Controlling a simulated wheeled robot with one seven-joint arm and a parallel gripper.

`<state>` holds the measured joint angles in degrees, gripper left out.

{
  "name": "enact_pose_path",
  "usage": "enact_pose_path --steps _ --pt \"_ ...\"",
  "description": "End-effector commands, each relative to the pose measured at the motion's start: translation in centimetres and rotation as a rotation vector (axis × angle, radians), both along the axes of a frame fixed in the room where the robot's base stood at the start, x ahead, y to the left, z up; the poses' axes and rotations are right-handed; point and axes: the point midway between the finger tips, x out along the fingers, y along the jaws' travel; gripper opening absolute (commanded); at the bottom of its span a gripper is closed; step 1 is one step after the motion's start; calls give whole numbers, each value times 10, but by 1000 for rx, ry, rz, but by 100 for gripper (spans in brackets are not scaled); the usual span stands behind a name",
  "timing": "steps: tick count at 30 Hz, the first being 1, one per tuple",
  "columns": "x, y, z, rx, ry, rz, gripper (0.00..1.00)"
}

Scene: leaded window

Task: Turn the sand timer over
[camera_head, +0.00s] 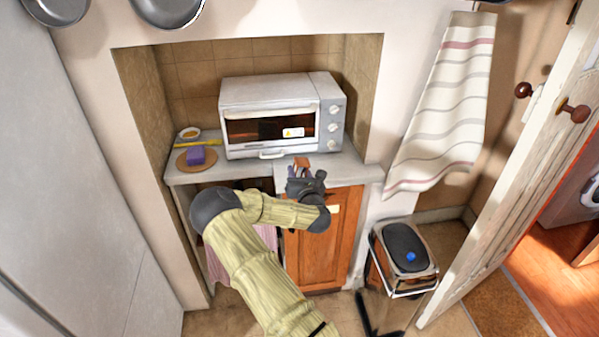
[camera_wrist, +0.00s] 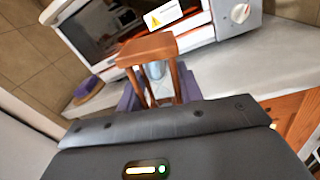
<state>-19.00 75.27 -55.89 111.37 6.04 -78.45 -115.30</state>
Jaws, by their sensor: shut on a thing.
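The sand timer (camera_wrist: 147,50) has a wooden frame with a flat top plate, posts and a glass bulb between them. It stands roughly upright, slightly tilted in the wrist view, in front of the toaster oven. My gripper (camera_wrist: 152,98) is shut on it, with purple fingers on both sides of the frame. In the head view my gripper (camera_head: 300,172) is at the counter's front edge, and the orange-brown top of the timer (camera_head: 302,162) shows above it. The timer's lower end is hidden, so I cannot tell whether it touches the counter.
A white toaster oven (camera_head: 270,95) stands close behind on the grey counter (camera_head: 215,174). To the left are a purple block (camera_head: 196,155) on a round board, a yellow strip and a small bowl (camera_head: 190,133). A wooden cabinet door (camera_head: 322,245) is below.

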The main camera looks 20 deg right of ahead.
Motion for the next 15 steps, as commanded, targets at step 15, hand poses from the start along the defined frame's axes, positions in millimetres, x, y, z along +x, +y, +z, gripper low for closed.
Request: enact_pose_path --steps 15 --pt "39 -12 -7 -214 42 1 13"
